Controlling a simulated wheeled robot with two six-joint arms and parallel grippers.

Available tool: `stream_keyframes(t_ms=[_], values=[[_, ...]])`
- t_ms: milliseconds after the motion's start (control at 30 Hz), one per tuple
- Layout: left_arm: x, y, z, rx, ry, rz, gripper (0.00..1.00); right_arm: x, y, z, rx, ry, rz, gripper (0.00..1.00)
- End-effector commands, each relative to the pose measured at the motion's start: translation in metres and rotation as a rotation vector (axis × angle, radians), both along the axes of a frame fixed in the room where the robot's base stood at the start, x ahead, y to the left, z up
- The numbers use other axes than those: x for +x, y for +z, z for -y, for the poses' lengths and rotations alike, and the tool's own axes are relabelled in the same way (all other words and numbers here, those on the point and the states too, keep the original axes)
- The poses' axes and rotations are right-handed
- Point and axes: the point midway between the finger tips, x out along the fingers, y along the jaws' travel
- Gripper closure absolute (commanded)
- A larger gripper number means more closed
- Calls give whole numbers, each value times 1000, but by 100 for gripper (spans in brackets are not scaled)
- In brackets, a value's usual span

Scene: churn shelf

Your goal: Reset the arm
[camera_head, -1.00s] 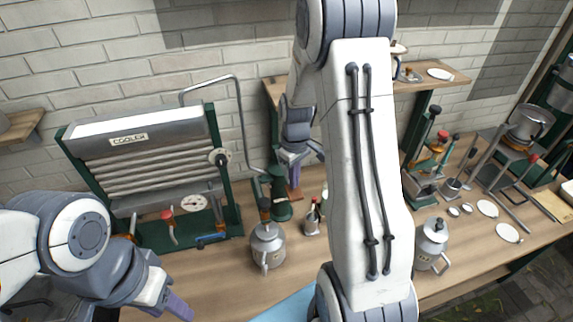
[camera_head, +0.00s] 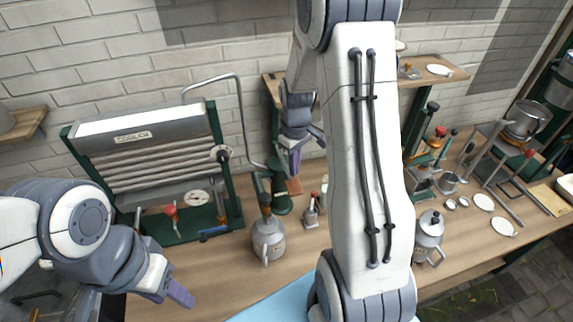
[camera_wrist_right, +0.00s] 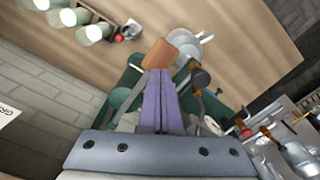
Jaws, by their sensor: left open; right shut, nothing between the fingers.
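My right arm crosses the middle of the head view. My right gripper (camera_head: 295,160) is above the back of the bench, between the cooler and the raised shelf. In the right wrist view its purple fingers (camera_wrist_right: 160,100) are together with nothing between them. An orange-brown block (camera_wrist_right: 176,54) shows just past the fingertips in that view; whether they touch it I cannot tell. My left gripper (camera_head: 172,290) is low at the left, over the front of the bench, open and empty. The view of it is partly cut by its own wrist.
The cooler (camera_head: 150,160) stands at the back left. A lidded pot (camera_head: 429,236) stands right of my arm. The wooden shelf (camera_head: 440,72) is behind. Bare bench lies at front left.

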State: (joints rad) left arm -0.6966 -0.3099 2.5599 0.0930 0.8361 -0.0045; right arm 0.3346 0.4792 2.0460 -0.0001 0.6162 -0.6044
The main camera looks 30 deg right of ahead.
Motion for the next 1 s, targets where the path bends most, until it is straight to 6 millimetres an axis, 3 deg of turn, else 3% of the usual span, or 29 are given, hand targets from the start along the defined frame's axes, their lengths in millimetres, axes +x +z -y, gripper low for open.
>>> stream_keyframes(t_ms=[133,433,533,667,767,900,1000], values=[[0,10,0,0,0,0,50,0,16,0,0,0,0,100],[0,10,0,1,2,-1,50,0,17,0,0,0,0,100],[0,-3,0,1,3,-1,50,0,12,-17,1,17,4,100],[0,-40,0,1,3,-1,50,-11,0,-78,8,77,17,100],[0,-77,0,1,3,-1,50,-37,-12,-140,19,142,28,100],[0,-125,0,1,4,-1,50,-97,-33,-209,43,227,34,100],[0,-153,0,1,5,-1,50,-143,-50,-239,61,283,32,100]])
